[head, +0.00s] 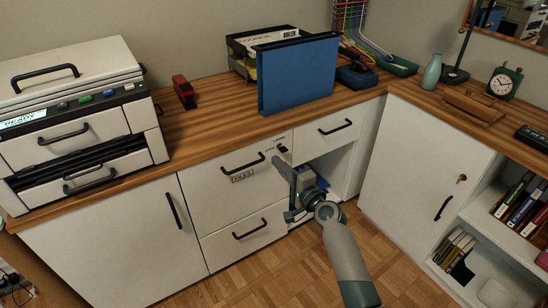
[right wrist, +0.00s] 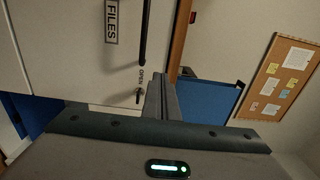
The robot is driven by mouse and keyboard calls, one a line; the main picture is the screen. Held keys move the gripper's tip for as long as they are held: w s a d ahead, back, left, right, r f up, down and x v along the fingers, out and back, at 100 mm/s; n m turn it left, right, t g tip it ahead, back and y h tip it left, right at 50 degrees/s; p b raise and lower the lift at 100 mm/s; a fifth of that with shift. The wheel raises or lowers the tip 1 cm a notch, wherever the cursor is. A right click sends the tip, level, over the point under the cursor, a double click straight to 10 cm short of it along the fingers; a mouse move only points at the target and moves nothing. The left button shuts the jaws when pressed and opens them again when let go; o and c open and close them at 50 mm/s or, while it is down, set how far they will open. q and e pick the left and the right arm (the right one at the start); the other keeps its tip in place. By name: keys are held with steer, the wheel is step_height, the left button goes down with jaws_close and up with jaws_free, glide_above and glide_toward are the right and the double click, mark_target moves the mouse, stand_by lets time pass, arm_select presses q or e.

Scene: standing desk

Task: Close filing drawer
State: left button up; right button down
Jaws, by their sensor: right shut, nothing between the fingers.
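The filing drawer (head: 215,185) has a white front with a black bar handle and a FILES label, below the wooden desktop. Its front looks about flush with the cabinet in the head view; I cannot tell whether a small gap is left. A small black latch (head: 282,149) sits at its upper right corner; in the right wrist view the latch (right wrist: 138,96) is beside the word OPEN. My right gripper (head: 279,164) is shut and empty, its fingers close to the drawer front just below the latch; contact cannot be told. My left gripper is out of view.
A blue folder (head: 297,75) stands upright on the desktop above the drawer. A lower drawer (head: 220,245) and a small drawer (head: 325,140) are beside it, with an open shelf bay under the small one. A printer (head: 75,115) stands at left. The floor in front is clear.

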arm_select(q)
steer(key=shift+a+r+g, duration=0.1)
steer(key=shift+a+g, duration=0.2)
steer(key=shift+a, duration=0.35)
arm_select(e)
steer(key=v, duration=0.5)
steer(key=shift+s+d, duration=0.1)
steer(key=shift+s, duration=0.1)
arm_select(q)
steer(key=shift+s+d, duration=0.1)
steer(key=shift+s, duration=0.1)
